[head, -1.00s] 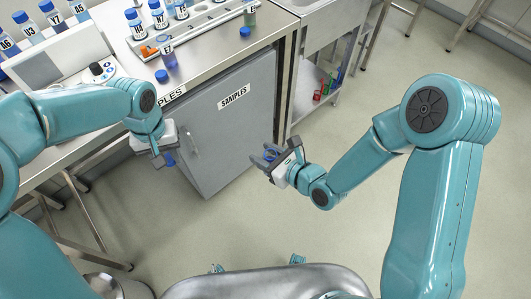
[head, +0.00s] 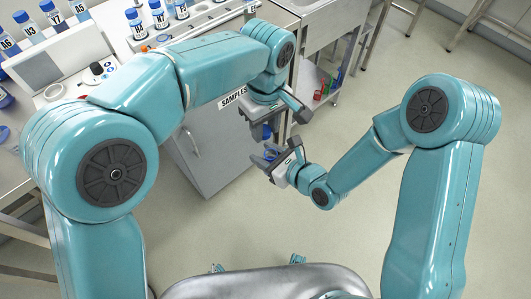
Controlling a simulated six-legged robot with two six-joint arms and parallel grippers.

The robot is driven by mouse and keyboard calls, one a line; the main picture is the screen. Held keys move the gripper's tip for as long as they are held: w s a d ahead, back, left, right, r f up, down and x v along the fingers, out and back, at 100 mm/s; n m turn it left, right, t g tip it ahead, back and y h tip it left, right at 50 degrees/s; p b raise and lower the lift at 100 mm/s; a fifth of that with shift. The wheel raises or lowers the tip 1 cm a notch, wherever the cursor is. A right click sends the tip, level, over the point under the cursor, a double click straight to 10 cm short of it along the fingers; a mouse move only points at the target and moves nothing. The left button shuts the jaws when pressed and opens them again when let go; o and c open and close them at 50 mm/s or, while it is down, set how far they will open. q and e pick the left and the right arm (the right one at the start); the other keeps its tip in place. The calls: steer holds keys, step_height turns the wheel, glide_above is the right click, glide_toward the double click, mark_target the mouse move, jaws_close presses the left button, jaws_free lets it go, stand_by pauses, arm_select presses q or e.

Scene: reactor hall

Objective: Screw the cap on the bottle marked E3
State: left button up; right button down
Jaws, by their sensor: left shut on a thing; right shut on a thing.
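My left gripper (head: 267,130) points down, shut on a small blue thing that looks like a cap (head: 266,133). It is just above my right gripper (head: 271,157), with a small gap between them in the picture. My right gripper is shut on a small bottle (head: 270,154), seen nearly from above and partly hidden by the fingers; some blue shows at it. Its label cannot be read, so I cannot tell whether it is E3. Both grippers are in front of the bench, over the floor.
Blue-capped bottles (head: 137,24) stand at the back of the steel bench. A grey cabinet (head: 212,150) marked SAMPLES is under it. A white device (head: 93,72) stands on the bench at left. A sink shelf holds coloured items (head: 325,88).

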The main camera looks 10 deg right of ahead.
mark_target(272, 147)
arm_select(q)
steer(key=shift+s+d+r, duration=0.1)
steer(key=shift+s+d, duration=0.35)
steer(key=shift+d, duration=0.35)
steer(key=shift+f, duration=2.05)
steer(key=shift+f, duration=0.85)
steer(key=shift+f, duration=0.5)
steer(key=o, duration=1)
steer(key=shift+f, duration=0.1)
